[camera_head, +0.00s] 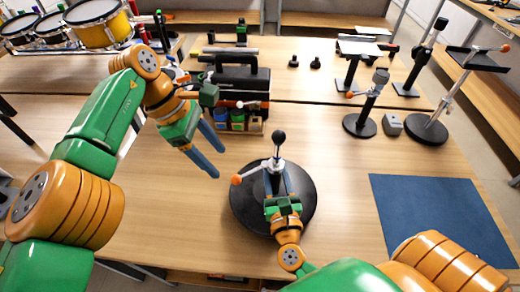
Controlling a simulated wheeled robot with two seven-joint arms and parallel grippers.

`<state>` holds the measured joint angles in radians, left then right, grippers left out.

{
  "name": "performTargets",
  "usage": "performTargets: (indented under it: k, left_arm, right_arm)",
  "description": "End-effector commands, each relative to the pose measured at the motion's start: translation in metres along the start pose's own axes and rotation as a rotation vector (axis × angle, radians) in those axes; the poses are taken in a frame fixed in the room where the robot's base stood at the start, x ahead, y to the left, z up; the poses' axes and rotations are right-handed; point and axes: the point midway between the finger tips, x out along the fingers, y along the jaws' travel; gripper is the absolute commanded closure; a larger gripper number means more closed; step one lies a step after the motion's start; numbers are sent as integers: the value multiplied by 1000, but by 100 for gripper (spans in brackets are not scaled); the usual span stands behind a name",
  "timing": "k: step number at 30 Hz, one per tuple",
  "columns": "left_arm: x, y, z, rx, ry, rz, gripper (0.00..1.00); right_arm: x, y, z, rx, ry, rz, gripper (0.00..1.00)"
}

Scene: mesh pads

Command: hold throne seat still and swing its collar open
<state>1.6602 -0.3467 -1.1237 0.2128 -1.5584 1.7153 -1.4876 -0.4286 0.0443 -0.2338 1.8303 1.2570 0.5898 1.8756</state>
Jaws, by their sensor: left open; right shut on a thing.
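The throne seat (242,207) is a round black disc lying on the table in front of me. A metal collar (274,165) stands at its middle, with an orange-tipped lever (236,179) pointing left and a black ball knob (279,137) above. My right gripper (277,178) reaches over the disc from the front and is shut on the throne seat's central part; its fingers hide the exact grip. My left gripper (218,163) is open and empty, above the table, left of and behind the disc, with its blue fingers pointing down and right.
A black tool caddy (240,85) stands behind my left gripper. A blue mat (440,215) lies to the right, bare. Stands with round black bases (360,125) and a small grey block (390,124) are at the back right. Yellow drums (103,30) are at the far left.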

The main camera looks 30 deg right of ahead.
Motion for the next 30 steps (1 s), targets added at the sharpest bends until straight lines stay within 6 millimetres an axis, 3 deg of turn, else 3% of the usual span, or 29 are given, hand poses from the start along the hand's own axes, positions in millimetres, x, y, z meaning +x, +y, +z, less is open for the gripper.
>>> performTargets:
  k: [5, 8, 10, 12, 15, 19, 22, 30]
  left_arm:
    - [1, 0, 0, 0, 0, 0, 33]
    - [1, 0, 1, 44, 12, -1, 55]
    - [4, -1, 5, 233, 65, -11, 74]
    - [11, -4, 12, 550, 148, -48, 92]
    - [24, -13, 20, 1010, 246, -143, 92]
    - [40, -26, 24, 1414, 304, -270, 92]
    - [50, -30, 22, 1532, 312, -315, 92]
    - [77, -30, 10, 1539, 312, -316, 92]
  right_arm:
    - [-2, 0, -6, -1, 15, 3, 100]
    - [-2, 0, -6, -1, 15, 3, 100]
    - [-2, 0, -6, -1, 15, 3, 100]
    - [-2, 0, -6, -1, 15, 3, 100]
    - [-2, 0, -6, -1, 15, 3, 100]
    - [-2, 0, -6, -1, 15, 3, 100]
    - [-2, 0, -6, -1, 15, 2, 100]
    - [-2, 0, -6, -1, 15, 2, 100]
